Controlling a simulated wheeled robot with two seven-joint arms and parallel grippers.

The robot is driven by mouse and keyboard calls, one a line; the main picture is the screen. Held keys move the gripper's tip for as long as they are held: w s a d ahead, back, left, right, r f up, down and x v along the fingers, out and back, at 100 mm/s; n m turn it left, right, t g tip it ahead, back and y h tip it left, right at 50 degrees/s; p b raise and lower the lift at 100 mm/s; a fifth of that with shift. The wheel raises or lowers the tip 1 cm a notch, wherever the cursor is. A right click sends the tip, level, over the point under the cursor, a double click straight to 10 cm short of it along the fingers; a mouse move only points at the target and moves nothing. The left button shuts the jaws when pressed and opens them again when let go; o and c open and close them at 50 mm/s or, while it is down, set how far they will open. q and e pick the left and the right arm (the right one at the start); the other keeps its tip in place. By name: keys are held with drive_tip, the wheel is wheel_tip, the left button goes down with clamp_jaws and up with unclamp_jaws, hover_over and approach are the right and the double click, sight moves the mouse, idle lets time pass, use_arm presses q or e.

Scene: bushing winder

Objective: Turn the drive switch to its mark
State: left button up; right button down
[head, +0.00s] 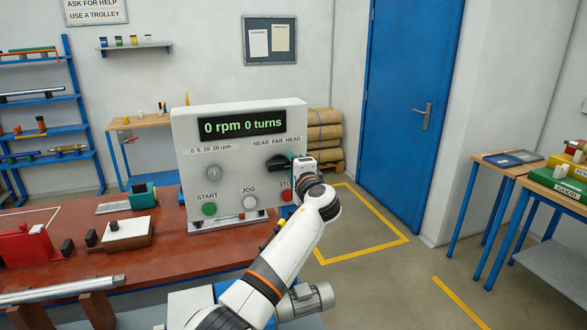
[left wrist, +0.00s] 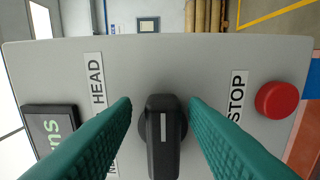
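The drive switch (left wrist: 163,135) is a black knob with a white line, on the grey control panel (head: 240,170). In the left wrist view its long side runs up and down the picture; the HEAD label (left wrist: 97,82) is to its upper left. My left gripper (left wrist: 160,103) is open, its green fingers on either side of the knob with gaps showing. In the head view the gripper (head: 296,166) is at the panel's right side and partly hides the knob (head: 283,164). Other position labels are mostly hidden in the wrist view. My right gripper is not in view.
The red STOP button (left wrist: 277,100) is close to the right finger in the wrist view. The panel also has a green START button (head: 209,209), a white JOG button (head: 250,202) and a display (head: 242,124) reading 0 rpm 0 turns. A red-brown bench (head: 160,250) stands below.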

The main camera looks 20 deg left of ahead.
use_arm(q)
drive_tip(key=shift+o, duration=0.3)
drive_tip(key=shift+f, duration=0.1)
drive_tip(key=b+v, duration=0.3)
drive_tip(key=v, duration=0.9)
drive_tip(key=shift+b, duration=0.35)
